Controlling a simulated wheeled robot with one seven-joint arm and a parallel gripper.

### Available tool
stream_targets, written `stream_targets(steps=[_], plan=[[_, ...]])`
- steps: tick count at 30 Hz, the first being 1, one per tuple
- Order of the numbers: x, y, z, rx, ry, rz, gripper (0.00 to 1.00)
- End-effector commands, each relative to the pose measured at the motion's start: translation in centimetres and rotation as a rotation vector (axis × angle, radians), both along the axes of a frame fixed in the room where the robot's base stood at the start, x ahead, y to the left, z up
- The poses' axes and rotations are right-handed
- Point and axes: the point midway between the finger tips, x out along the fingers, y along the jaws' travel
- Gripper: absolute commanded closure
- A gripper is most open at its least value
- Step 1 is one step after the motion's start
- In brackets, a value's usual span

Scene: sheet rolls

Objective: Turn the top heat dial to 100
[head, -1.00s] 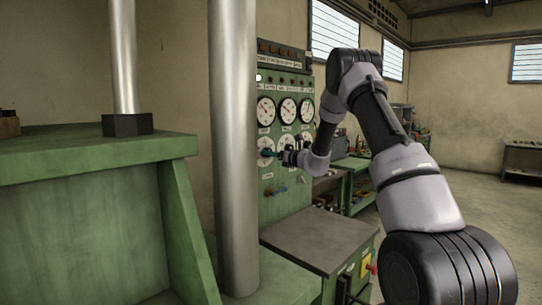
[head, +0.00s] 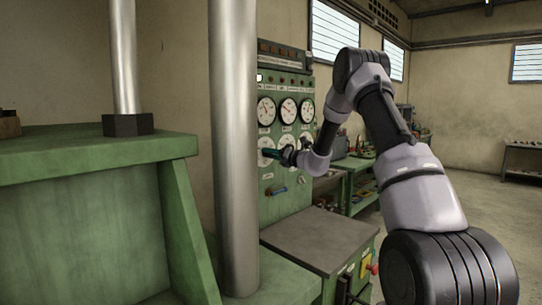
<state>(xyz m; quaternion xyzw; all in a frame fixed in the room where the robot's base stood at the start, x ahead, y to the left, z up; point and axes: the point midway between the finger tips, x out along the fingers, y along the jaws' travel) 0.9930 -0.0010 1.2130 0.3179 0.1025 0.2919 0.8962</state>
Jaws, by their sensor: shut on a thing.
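The green control panel (head: 285,206) stands behind the steel column, with several round white gauges in its upper part and more white dials below them. My gripper (head: 272,153) is at the left dial of the lower row (head: 266,143), reaching in from the right. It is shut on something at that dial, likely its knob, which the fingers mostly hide. The dial's markings and pointer are too small to read.
A thick steel column (head: 235,150) stands left of the panel, close to my gripper. A green machine frame (head: 90,160) fills the left. A dark-topped cabinet (head: 320,238) juts out below the panel. Green workbenches (head: 355,163) stand behind my arm. Open floor lies at the right.

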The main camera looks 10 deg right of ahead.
Motion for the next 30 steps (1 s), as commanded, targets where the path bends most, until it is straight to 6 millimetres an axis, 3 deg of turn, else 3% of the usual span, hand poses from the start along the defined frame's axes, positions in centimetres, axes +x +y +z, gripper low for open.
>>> stream_targets(steps=[5,6,8,9,20,30], plan=[[-0.1,0.0,-0.3,-0.003,0.004,0.000,1.00],[-0.1,0.0,-0.3,-0.003,0.004,0.000,0.44],[-0.1,0.0,-0.3,-0.003,0.004,0.000,0.21],[-0.1,0.0,-0.2,-0.002,0.003,0.000,0.18],[-0.4,-0.3,-0.1,-0.002,0.001,-0.001,0.18],[-5.3,-4.0,-0.1,-0.001,0.002,-0.003,0.18]])
